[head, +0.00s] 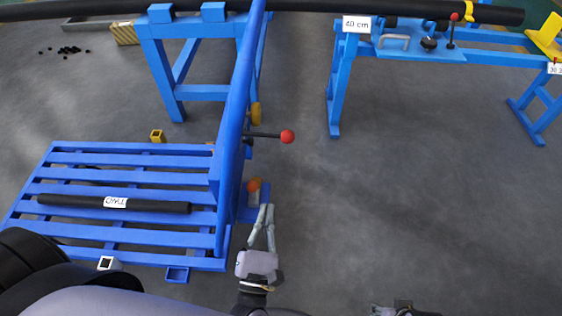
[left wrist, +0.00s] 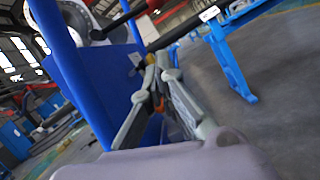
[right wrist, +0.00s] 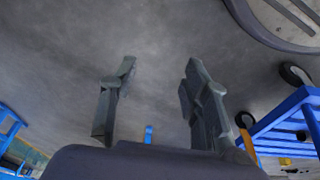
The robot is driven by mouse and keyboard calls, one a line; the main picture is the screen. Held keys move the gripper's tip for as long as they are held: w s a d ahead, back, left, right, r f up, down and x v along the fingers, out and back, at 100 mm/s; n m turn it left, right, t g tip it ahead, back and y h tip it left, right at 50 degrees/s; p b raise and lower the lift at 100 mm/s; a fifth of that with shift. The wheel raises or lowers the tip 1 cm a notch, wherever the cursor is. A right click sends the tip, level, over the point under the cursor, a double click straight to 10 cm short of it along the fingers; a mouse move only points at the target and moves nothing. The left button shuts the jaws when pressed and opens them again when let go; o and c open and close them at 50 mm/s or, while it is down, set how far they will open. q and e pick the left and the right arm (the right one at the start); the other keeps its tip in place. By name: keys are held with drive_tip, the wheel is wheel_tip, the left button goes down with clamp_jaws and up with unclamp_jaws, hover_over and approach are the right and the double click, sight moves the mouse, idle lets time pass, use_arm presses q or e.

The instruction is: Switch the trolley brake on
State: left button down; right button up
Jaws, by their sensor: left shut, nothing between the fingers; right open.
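The blue slatted trolley (head: 130,232) stands at the left in the head view, with a tall blue upright frame (head: 232,130) on its right side. A black lever with a red ball (head: 287,136) sticks out to the right from this frame. Lower down, an orange knob (head: 253,184) sits near the trolley's right corner; I cannot tell which of the two is the brake. My left gripper (head: 267,207) is shut and empty, its fingertips just right of and below the orange knob. My right gripper (right wrist: 160,75) is open and empty over bare floor.
A black pipe (head: 80,202) with a label lies on the trolley slats. A blue stand (head: 343,75) and a bench plate with fittings (head: 420,48) are at the back right, under a long black pipe (head: 400,10). The grey floor (head: 400,200) at right is clear.

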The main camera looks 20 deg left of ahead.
sight(263, 136)
use_arm(q)
drive_tip(key=w+r+p, duration=0.1)
drive_tip(key=w+r, duration=0.5)
drive_tip(key=w, duration=0.5)
drive_tip(key=shift+w+a+p, duration=0.35)
drive_tip(key=shift+a, duration=0.1)
use_arm(e)
drive_tip(key=f, duration=0.3)
drive_tip(key=s+f, duration=0.1)
drive_tip(key=f, duration=0.1)
drive_tip(key=shift+f, duration=0.35)
use_arm(q)
drive_tip(key=shift+r, duration=0.1)
